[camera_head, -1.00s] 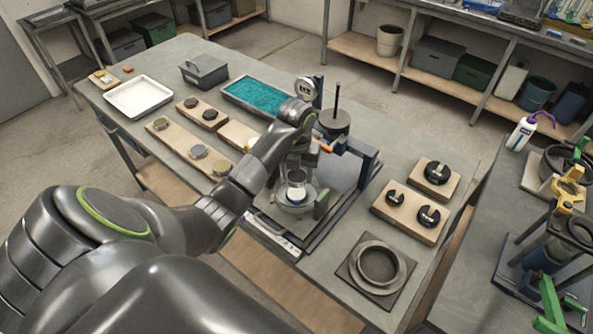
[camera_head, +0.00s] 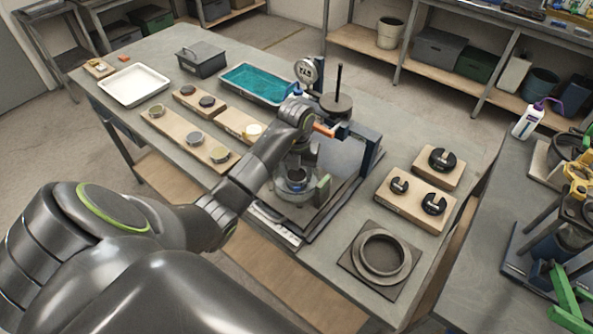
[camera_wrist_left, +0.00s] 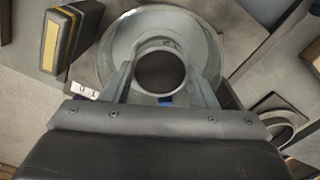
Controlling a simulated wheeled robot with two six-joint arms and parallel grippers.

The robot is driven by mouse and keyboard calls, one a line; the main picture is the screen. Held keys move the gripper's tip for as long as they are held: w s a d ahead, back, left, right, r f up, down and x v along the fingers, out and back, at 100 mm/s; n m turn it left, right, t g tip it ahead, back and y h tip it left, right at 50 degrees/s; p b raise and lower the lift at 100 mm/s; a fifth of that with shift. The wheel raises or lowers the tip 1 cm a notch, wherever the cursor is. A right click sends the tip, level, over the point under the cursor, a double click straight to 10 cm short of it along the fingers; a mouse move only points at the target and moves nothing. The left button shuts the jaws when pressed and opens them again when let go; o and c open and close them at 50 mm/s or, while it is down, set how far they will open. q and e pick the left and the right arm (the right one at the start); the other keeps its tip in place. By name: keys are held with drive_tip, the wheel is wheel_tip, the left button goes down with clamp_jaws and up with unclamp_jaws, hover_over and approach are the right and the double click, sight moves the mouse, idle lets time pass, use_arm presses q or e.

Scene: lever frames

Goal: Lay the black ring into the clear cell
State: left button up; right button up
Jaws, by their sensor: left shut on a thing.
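My left gripper (camera_head: 297,168) reaches down over the clear cell (camera_head: 279,192), which stands on the grey load frame. In the left wrist view the gripper (camera_wrist_left: 163,85) is shut on the black ring (camera_wrist_left: 161,43), with one finger on either side of it. The ring lies inside the outline of the clear cell (camera_wrist_left: 122,42) in that view. In the head view the ring (camera_head: 296,176) shows small and dark, at the cell's middle. I cannot tell whether it touches the cell's floor. My right gripper is not in view.
Slotted black weights on wooden blocks (camera_head: 418,214) and a grey ring on a square plate (camera_head: 346,262) lie further right. Wooden strips with discs (camera_head: 180,130) lie left.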

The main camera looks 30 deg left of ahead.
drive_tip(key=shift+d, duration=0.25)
use_arm(q)
drive_tip(key=shift+f, duration=0.15)
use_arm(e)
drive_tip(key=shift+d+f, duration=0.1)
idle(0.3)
use_arm(q)
drive_tip(key=o, duration=1.2)
drive_tip(key=shift+c, duration=0.2)
